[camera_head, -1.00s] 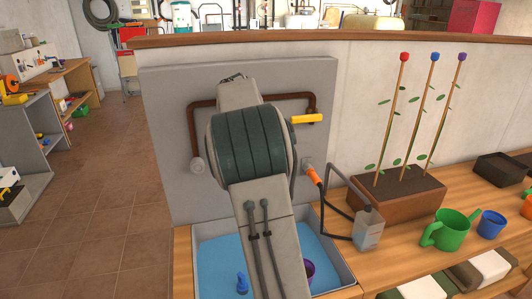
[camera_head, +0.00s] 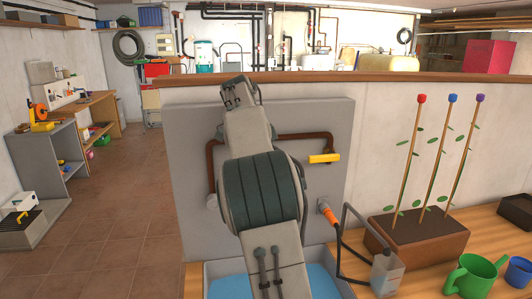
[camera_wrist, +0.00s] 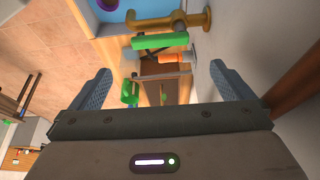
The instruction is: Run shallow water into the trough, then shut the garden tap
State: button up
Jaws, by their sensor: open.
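The trough (camera_head: 322,285) is at the bottom of the head view, its light blue inside mostly cut off and behind my arm. I cannot tell whether the blue is water. In the wrist view the trough (camera_wrist: 100,22) is at the top, with a brass tap (camera_wrist: 180,20) over its edge. A green bar (camera_wrist: 160,41) is by the tap. A yellow handle (camera_head: 323,158) shows by the copper pipe in the head view. My gripper (camera_wrist: 157,78) is open and empty, its fingers wide apart and apart from the tap. My arm hides part of the wall panel.
An orange hose fitting (camera_head: 327,215) is on the wall panel (camera_head: 190,120), with a grey container (camera_head: 387,273) beside it. Open floor (camera_head: 135,220) lies left.

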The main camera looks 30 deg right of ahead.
jog(key=v, duration=0.3)
jog(key=shift+a+r, duration=0.1)
jog(key=shift+r, duration=0.2)
dwell(0.3)
jog(key=s+a+f+n+t+y, duration=0.1)
jog(key=s+a+f+n, duration=0.5)
jog(key=s, duration=0.3)
jog(key=s+a+f+n+t+y, duration=0.1)
jog(key=s+a+f+n+t, duration=0.1)
jog(key=s+a+f+n, duration=0.3)
jog(key=s+a+f+n+t+y, duration=0.1)
jog(key=s+a+f+n+y, duration=0.1)
jog(key=s+a+f+n, duration=0.4)
jog(key=s+n, duration=0.4)
jog(key=s, duration=0.4)
jog(key=shift+s+a+f+t, duration=0.3)
